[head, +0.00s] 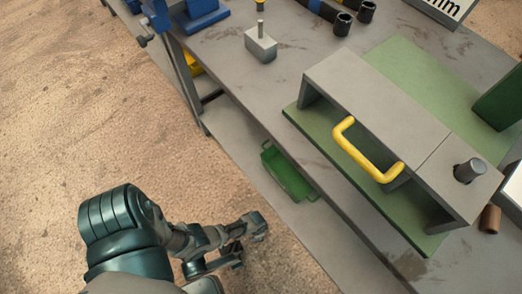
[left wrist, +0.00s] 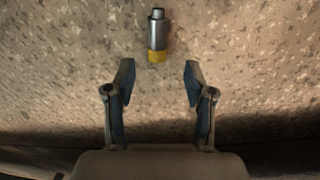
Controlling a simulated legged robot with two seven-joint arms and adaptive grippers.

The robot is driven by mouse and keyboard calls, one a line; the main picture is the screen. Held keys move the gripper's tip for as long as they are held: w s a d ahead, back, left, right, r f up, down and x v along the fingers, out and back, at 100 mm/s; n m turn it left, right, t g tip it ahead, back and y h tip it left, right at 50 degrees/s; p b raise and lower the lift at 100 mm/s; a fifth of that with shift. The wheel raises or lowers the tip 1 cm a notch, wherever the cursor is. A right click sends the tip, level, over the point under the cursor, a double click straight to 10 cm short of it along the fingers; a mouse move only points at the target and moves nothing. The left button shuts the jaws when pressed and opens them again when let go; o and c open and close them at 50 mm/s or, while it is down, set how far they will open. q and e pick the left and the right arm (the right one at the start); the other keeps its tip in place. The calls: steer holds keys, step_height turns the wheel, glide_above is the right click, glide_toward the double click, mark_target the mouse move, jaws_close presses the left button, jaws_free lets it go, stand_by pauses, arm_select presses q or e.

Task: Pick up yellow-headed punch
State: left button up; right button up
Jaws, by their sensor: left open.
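A thin metal pin with a yellow top (head: 260,22) stands upright in a small grey block (head: 261,46) on the bench, in the head view. In the left wrist view, a short metal cylinder with a yellow end (left wrist: 157,34) lies on a speckled brown surface. It is beyond my fingertips, roughly centred between them, with its yellow end toward me. I cannot tell which of these is the punch. My left gripper (head: 246,245) is open and empty, low beside the bench; its two fingers also show in the left wrist view (left wrist: 158,72). My right gripper is not in view.
The bench (head: 222,41) has a lower shelf with a green tray (head: 287,172). A grey fixture with a yellow handle (head: 366,153) stands on a green plate at the right. Black tubes and a blue tool (head: 203,12) are at the back. Brown floor is open at left.

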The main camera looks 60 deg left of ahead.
arm_select(q)
steer(key=f+b, duration=0.1)
steer(key=s+f+b, duration=0.1)
steer(key=f, duration=0.1)
steer(key=f+b, duration=0.1)
steer(key=shift+s+d+f, duration=0.25)
steer(key=shift+s+d, duration=0.05)
steer(key=shift+s, duration=0.1)
steer(key=shift+f, duration=0.3)
steer(key=shift+w+r, duration=0.15)
steer(key=shift+w, duration=0.2)
jaws_close()
